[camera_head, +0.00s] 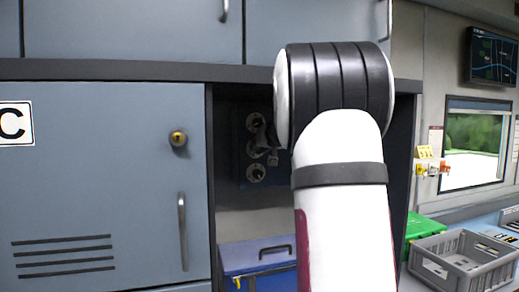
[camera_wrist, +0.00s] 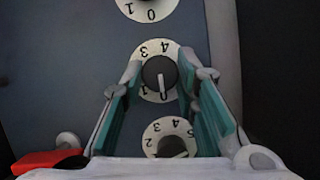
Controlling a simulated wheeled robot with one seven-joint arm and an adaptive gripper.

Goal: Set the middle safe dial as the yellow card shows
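The safe panel (camera_head: 240,150) stands in the dark recess, with three dials in a column. The middle dial (camera_wrist: 159,71) has a white face with upside-down digits and a dark round knob. The knob's light pointer line points down in the wrist picture, close to the 0. My gripper (camera_wrist: 160,78) is open, with one teal-padded finger on each side of this knob and gaps visible to it. In the head view, my gripper (camera_head: 268,141) is at the dials, partly hidden by my arm. The yellow card (camera_head: 424,152) is on the right wall; its marks are too small to read surely.
The other dials show above (camera_wrist: 149,8) and below (camera_wrist: 171,140) the middle one in the wrist view. A red object (camera_wrist: 45,162) is at lower left. Below the recess stands a blue box (camera_head: 250,258). A grey crate (camera_head: 462,258) and green case (camera_head: 424,228) are at right.

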